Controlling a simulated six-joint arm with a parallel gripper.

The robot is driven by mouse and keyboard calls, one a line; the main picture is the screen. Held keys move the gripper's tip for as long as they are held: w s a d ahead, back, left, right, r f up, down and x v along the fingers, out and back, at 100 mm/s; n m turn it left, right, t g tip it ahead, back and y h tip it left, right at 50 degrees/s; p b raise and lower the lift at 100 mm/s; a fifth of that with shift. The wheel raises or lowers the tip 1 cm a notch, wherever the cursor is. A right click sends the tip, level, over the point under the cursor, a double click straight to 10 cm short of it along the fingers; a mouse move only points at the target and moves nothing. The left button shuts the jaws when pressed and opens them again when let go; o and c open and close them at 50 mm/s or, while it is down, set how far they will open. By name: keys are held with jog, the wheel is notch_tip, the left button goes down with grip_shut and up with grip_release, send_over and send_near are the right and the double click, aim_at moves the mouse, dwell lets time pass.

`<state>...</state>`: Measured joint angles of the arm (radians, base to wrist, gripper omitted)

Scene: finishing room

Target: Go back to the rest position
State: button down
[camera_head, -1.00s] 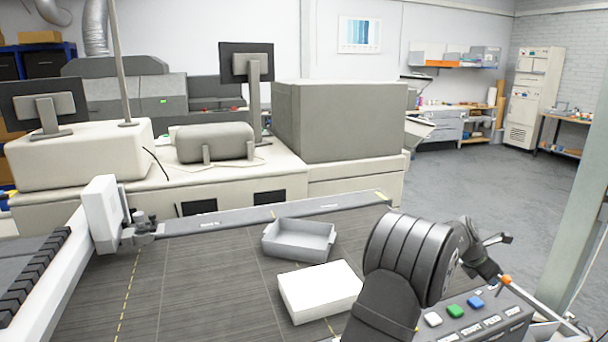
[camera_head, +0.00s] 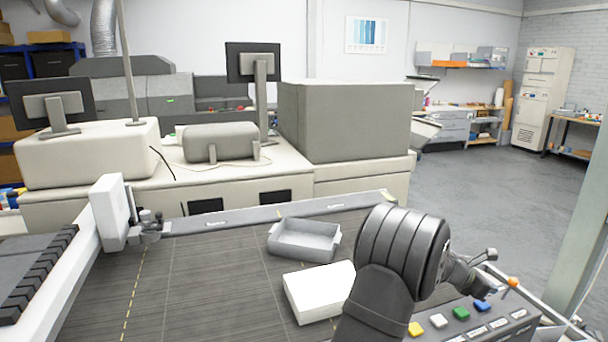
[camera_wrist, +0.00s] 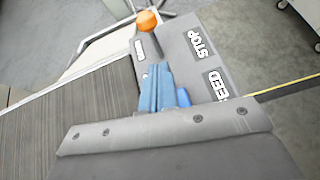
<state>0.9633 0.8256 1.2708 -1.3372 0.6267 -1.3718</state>
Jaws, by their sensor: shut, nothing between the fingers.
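My gripper (camera_wrist: 157,88) is in the wrist view with its two bluish fingers together and nothing between them. It hangs above the control panel (camera_wrist: 195,62), partly in front of a blue button (camera_wrist: 184,97). The fingertips are hard to make out there. The gripper appears apart from the panel, but the exact gap cannot be told.
An orange knob (camera_head: 513,282) stands up at the panel; it also shows in the wrist view (camera_wrist: 146,20). A white block (camera_head: 318,292) and an empty grey tray (camera_head: 304,240) rest on the dark table (camera_head: 205,285), left of my arm. The table's left part is clear.

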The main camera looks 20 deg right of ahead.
jog(key=shift+a+f+h, duration=0.3)
jog(key=shift+h, duration=0.2)
jog(key=shift+w+a+f, duration=0.1)
jog(key=shift+a+f, duration=0.1)
jog(key=shift+a, duration=0.4)
jog(key=c, duration=2.2)
grip_release()
